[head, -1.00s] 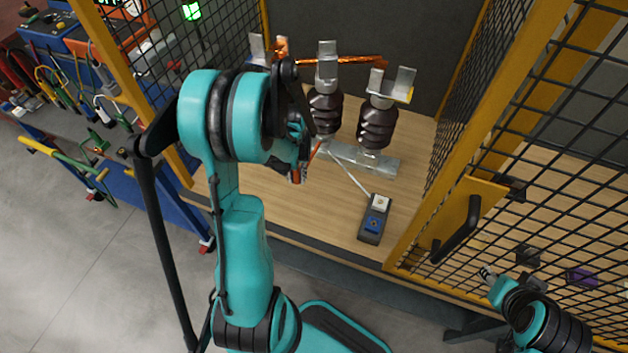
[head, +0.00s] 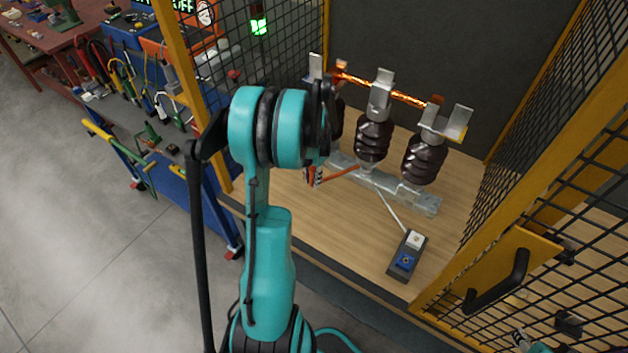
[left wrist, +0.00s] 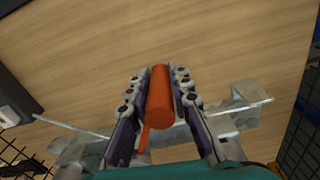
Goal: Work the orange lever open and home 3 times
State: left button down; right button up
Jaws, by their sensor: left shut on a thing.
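The orange lever (head: 340,173) is low at the front of the switch with three dark ribbed insulators (head: 373,138). My left gripper (head: 316,176) holds its free end. In the left wrist view, the gripper (left wrist: 160,75) is shut around the orange lever (left wrist: 160,98), with a finger on each side. Above the insulators, a copper bar (head: 400,94) runs past the middle post to near the right metal contact (head: 446,122). I cannot tell if its end sits in that contact. The left insulator is partly hidden by my left wrist.
A small dark box with a blue button (head: 405,260) sits right of the switch on the wooden floor (head: 330,235). Yellow-framed mesh panels stand left and right (head: 505,270). A blue tool cart (head: 185,200) is outside left.

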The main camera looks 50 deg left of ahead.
pick_arm(q)
jog(key=shift+a, duration=0.25)
jog(key=c, duration=1.4)
grip_release()
jog(key=shift+w, duration=0.1)
jog(key=shift+o, duration=0.2)
notch_tip(320, 180, up, 12)
